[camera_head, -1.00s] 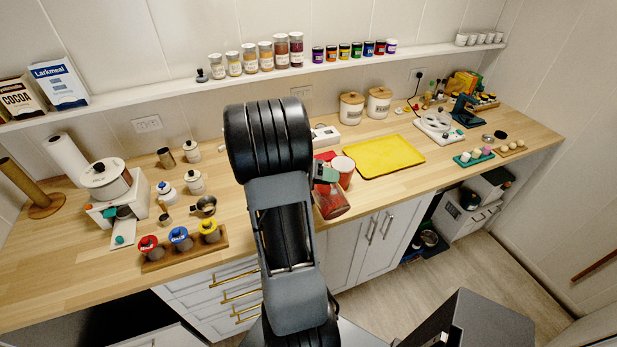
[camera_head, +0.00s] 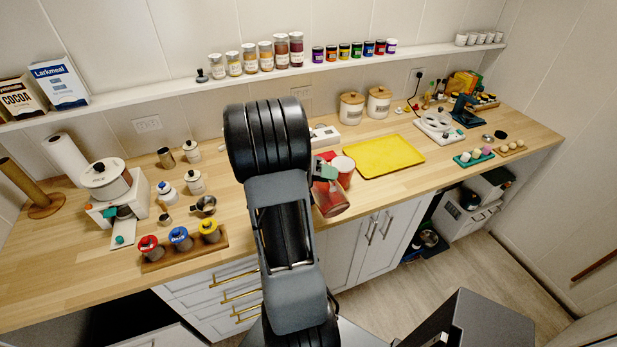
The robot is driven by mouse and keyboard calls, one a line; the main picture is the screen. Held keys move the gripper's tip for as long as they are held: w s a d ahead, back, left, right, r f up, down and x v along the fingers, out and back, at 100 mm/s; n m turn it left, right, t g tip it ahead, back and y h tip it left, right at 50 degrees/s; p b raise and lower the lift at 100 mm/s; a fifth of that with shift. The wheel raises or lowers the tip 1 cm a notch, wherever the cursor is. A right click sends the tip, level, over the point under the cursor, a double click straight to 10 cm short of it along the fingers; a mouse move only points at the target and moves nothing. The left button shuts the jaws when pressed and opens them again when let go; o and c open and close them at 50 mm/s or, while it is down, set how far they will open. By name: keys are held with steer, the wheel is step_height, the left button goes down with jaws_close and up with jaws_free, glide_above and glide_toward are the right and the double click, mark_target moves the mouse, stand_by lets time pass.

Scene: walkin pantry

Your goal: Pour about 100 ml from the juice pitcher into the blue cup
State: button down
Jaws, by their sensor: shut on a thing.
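A red, see-through vessel (camera_head: 331,199), which I take to be the juice pitcher, is tilted over the counter's front edge, just right of my arm. My gripper (camera_head: 323,171) is mostly hidden behind my arm; only a small dark and green part shows at the vessel's upper left. It is shut on the pitcher. A red cup with a pale inside (camera_head: 344,168) stands just behind the pitcher. I see no blue cup; the area behind my arm is hidden. No stream of juice can be made out.
A yellow tray (camera_head: 384,156) lies right of the red cup. Two lidded canisters (camera_head: 352,108) stand behind it. A wooden rack with red, blue and yellow-topped jars (camera_head: 184,245) sits left of my arm. Bare counter (camera_head: 245,218) lies between rack and arm.

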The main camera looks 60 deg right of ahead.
mark_target(333, 193)
steer(key=shift+w+d+r, duration=0.2)
steer(key=shift+w+r, duration=0.05)
steer(key=shift+r, duration=0.1)
stand_by(1.0)
steer(key=shift+m+t, duration=0.5)
steer(key=shift+m, duration=0.1)
steer(key=s+a+f+b, duration=0.1)
steer(key=s+f+b, duration=0.1)
steer(key=f, duration=0.1)
steer(key=shift+s+a+f, duration=0.1)
steer(key=shift+s+a, duration=0.3)
steer(key=shift+h+b, duration=0.3)
steer(key=shift+b, duration=0.3)
steer(key=shift+s+a+f+m+t+b, duration=0.1)
steer(key=shift+s+f+m+t+b, duration=0.2)
steer(key=shift+b, duration=0.35)
steer(key=shift+w+a+f+m+t+b, duration=0.1)
steer(key=shift+f+b, duration=0.25)
steer(key=shift+b, duration=0.25)
steer(key=shift+s+f+b, duration=0.15)
steer(key=shift+f+b, duration=0.05)
steer(key=shift+b, duration=0.5)
steer(key=shift+r, duration=0.1)
